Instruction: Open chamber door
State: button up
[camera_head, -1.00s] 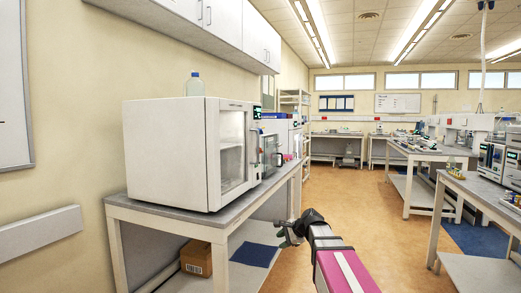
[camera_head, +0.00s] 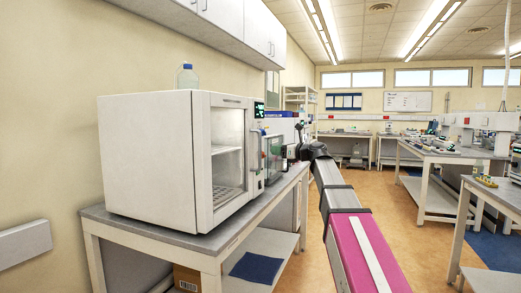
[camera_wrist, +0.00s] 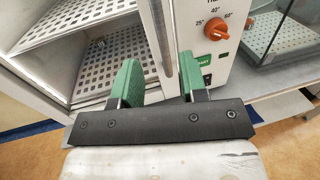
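The white chamber (camera_head: 150,160) stands on the grey bench at left. Its door (camera_head: 228,150) has a large pane showing shelves inside and looks shut. In the wrist view, perforated shelves (camera_wrist: 105,50) show behind the door's pane, and a pale vertical bar (camera_wrist: 158,40) runs along the door's right edge. My gripper (camera_head: 291,152) is at the right of the chamber's front, above bench height. In the wrist view, its green fingers (camera_wrist: 160,85) are apart, with the vertical bar in line between them. Whether they touch it cannot be told.
A control panel with an orange knob (camera_wrist: 210,30) is right of the bar. A glass-sided device (camera_head: 273,155) stands just beyond the chamber on the bench (camera_head: 215,243). A bottle (camera_head: 188,77) stands on the chamber's top.

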jog(key=x, duration=0.9)
jog(key=shift+w+a, duration=0.2)
jog(key=shift+a, duration=0.05)
jog(key=shift+c, duration=0.4)
grip_shut()
